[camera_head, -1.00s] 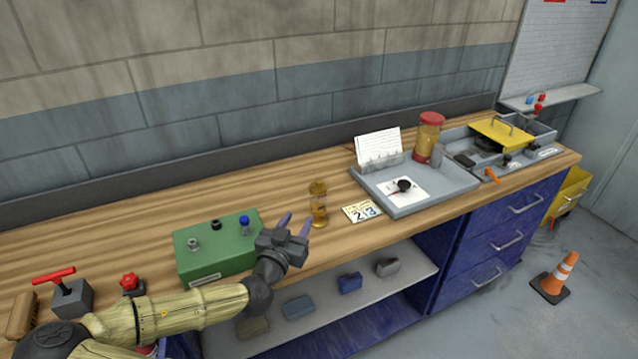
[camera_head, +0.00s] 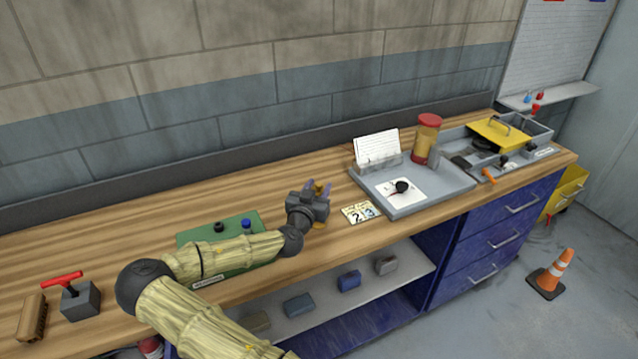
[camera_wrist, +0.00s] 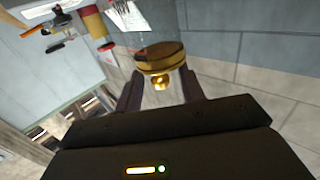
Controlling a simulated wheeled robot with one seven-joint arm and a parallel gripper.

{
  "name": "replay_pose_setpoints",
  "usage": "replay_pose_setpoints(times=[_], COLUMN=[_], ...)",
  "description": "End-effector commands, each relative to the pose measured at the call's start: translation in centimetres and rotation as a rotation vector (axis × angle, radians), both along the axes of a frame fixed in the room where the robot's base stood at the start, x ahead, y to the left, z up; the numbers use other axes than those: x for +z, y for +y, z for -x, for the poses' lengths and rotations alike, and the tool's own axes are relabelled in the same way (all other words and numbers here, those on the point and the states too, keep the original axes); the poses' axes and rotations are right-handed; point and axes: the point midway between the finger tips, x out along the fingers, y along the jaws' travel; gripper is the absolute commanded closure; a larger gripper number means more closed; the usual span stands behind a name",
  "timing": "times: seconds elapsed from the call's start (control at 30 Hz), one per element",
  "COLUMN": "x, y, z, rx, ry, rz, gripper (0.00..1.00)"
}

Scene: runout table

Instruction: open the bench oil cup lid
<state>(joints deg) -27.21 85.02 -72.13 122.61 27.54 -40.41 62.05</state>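The bench oil cup (camera_head: 319,189) is a small amber cup on the wooden bench, mostly hidden behind my gripper (camera_head: 318,184) in the head view. In the wrist view its round brass lid (camera_wrist: 161,57) is down, with amber glass showing below. My gripper (camera_wrist: 161,88) is open, with one purple-grey finger on each side of the cup. The fingers look spread a little wider than the cup; I cannot tell whether either touches it.
A green box (camera_head: 190,240) lies partly under my arm. Number cards (camera_head: 359,213) and a grey tray (camera_head: 437,192) with a red-lidded jar (camera_head: 427,138) lie to the right. The bench behind the cup is clear.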

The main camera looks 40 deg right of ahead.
Motion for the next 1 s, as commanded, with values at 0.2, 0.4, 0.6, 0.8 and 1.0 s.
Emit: replay_pose_setpoints(times=[0.2,0.4,0.6,0.8,1.0], x=[-0.01,-0.02,-0.01,0.05,0.35], y=[-0.95,-0.93,-0.92,-0.80,-0.80], z=[-0.61,-0.58,-0.58,-0.61,-0.68], rx=[0.001,0.001,0.001,0.001,0.001], ry=[0.001,0.000,0.000,0.003,0.031], rz=[0.001,0.000,0.000,-0.001,-0.009], gripper=[0.61,0.61,1.00,1.00,1.00])
